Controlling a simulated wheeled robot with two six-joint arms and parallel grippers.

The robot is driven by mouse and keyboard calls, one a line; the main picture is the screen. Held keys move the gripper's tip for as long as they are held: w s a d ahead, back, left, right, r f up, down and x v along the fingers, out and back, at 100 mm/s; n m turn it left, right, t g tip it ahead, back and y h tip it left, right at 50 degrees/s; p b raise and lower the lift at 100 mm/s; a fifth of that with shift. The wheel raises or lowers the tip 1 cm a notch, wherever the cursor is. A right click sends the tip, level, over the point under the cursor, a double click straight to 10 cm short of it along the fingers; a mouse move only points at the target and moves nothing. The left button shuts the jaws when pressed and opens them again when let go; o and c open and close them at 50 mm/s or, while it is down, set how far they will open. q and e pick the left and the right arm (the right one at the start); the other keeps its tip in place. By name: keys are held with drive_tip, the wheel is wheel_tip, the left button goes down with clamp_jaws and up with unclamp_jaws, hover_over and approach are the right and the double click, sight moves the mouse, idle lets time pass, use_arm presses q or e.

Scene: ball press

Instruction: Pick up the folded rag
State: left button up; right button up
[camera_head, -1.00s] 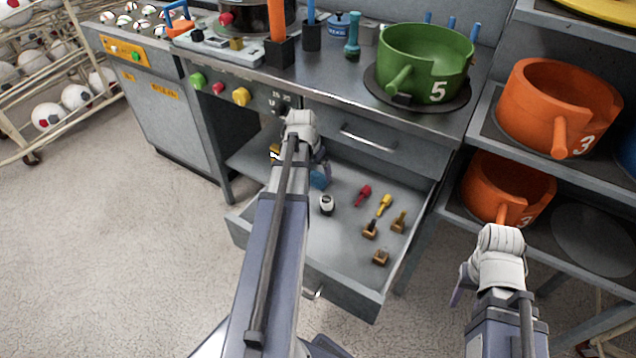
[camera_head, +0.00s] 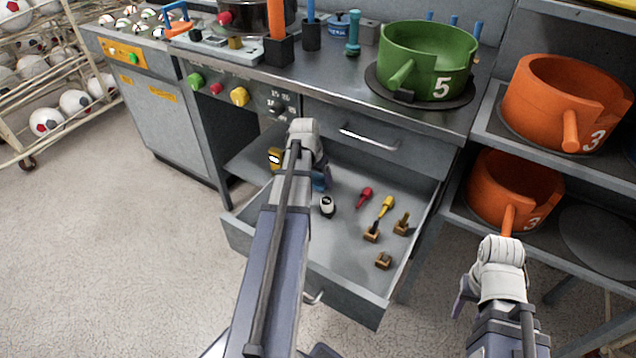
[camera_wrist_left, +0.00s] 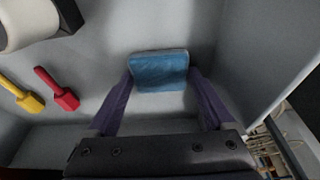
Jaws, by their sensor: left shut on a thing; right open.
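The folded rag (camera_wrist_left: 158,73) is a blue cloth between the fingertips of my left gripper (camera_wrist_left: 163,82) in the left wrist view. The gripper is shut on it, over the grey drawer floor. In the head view a small blue part of the rag (camera_head: 319,181) shows beside my left gripper (camera_head: 318,178), which reaches into the open drawer (camera_head: 345,225); the wrist hides the rest. I cannot tell whether the rag still touches the drawer floor. My right gripper (camera_head: 466,297) is open and empty, right of the drawer and in front of the orange pots.
The drawer also holds a red tool (camera_head: 365,196), a yellow tool (camera_head: 386,207), several small brown-headed tools and a white roll (camera_head: 327,206). A green pot (camera_head: 428,60) stands on the counter above. Orange pots (camera_head: 515,190) stand on the right shelves.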

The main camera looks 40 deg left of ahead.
sight(317, 181)
use_arm(q)
drive_tip(key=c, duration=0.4)
drive_tip(key=shift+r, duration=0.1)
wheel_tip(317, 181, up, 10)
drive_tip(key=p, duration=1)
